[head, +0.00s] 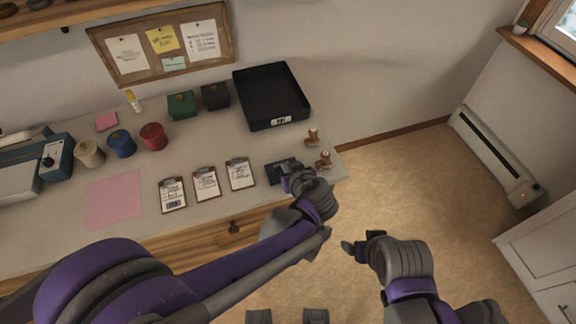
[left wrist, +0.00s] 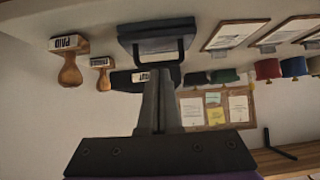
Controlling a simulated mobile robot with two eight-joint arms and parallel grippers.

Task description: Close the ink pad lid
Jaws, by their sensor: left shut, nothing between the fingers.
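The dark ink pad (head: 274,173) lies on the desk near its front right corner, to the right of the clipboards. In the left wrist view the ink pad (left wrist: 157,30) shows as a dark slab with a frame-like part, just beyond my fingertips. I cannot tell the angle of its lid. My left gripper (head: 287,170) is shut and empty, its tips over or against the pad's right side; touch is unclear. Its fingers also show in the left wrist view (left wrist: 158,75). My right gripper (head: 358,245) hangs over the floor, away from the desk; its finger gap is unclear.
Two wooden stamps (head: 312,137) (head: 324,159) stand right of the pad, near the desk edge. A black tray (head: 272,97) lies behind. Several clipboards (head: 241,173) lie to the left, with a pink sheet (head: 113,200) beyond. A drawer front is below.

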